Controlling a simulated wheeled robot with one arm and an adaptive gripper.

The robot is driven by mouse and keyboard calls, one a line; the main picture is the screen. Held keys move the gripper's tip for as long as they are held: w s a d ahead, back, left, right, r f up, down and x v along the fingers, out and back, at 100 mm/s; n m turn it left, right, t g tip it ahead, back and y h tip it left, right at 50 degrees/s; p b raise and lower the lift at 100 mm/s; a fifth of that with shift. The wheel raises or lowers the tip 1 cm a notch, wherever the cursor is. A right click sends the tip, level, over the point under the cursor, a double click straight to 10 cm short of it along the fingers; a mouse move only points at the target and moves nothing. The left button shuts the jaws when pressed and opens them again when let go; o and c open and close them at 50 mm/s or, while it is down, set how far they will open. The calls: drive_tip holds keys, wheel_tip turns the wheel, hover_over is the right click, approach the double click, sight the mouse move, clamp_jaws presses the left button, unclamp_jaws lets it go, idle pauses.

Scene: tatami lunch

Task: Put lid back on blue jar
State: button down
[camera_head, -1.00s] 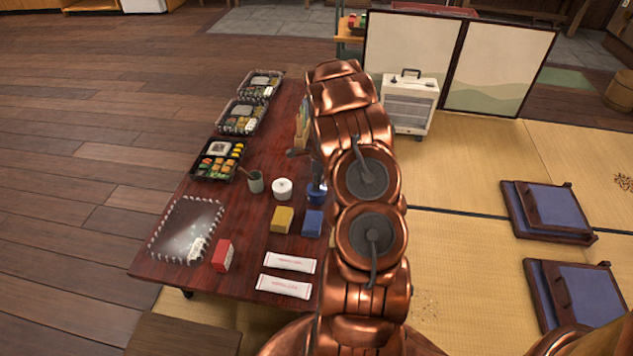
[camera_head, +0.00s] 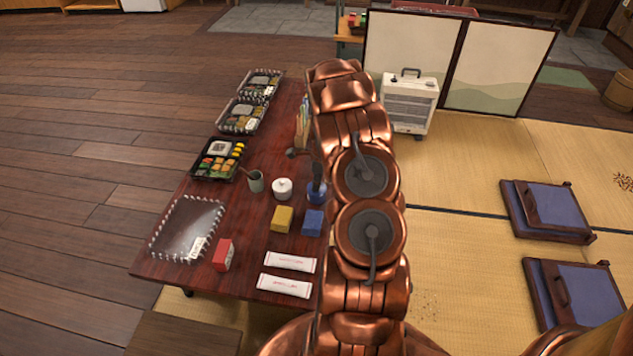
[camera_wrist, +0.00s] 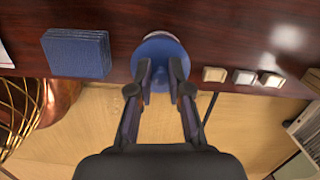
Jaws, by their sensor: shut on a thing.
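The blue jar (camera_head: 316,197) stands on the low dark-red table, at its right edge and partly covered by my arm. My gripper (camera_wrist: 160,68) is directly over the jar, its dark fingers pointing down. The fingers are closed around the blue lid (camera_wrist: 158,46), whose round top shows between and beyond the fingertips. The lid is over the jar and looks close to or touching its rim; I cannot tell whether it is seated. The fingertips are mostly hidden behind my arm in the head view.
A white lidded jar (camera_head: 282,189) and a grey-green cup (camera_head: 255,182) stand to the left. Several bento trays line the table's left side. Small blocks (camera_wrist: 243,77) sit along the edge.

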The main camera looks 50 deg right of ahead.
drive_tip(key=c, duration=1)
unclamp_jaws()
drive_tip(key=shift+o, duration=0.2)
drive_tip(key=o, duration=0.4)
drive_tip(key=shift+r, duration=0.1)
drive_tip(key=shift+r+p, duration=1.7)
drive_tip(key=shift+r, duration=1.75)
drive_tip(key=shift+c, duration=0.2)
clamp_jaws()
